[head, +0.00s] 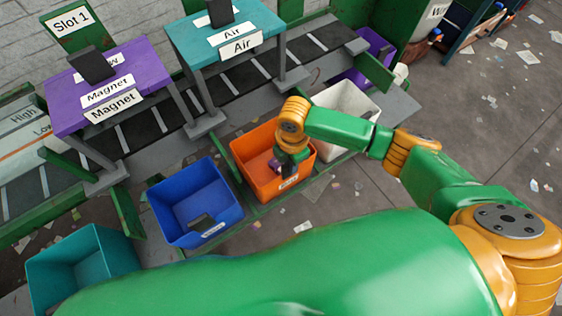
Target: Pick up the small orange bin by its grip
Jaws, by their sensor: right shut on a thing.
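The small orange bin (252,149) stands in the row of bins along the belt, between a blue bin and a white bin. My right gripper (283,172) points down at the bin's front wall, by the dark grip above its small label. It is shut on the grip, though the fingertips are small and partly hidden by my wrist. The bin looks upright and level with its neighbours; I cannot tell whether it is lifted. My left gripper is not in view.
The blue bin (171,194) is close on the left, the white bin (351,103) close on the right. A teal bin (112,246) and a purple bin (386,52) stand farther along. Purple (133,62) and teal (257,22) stands straddle the belt behind. Paper scraps litter the floor.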

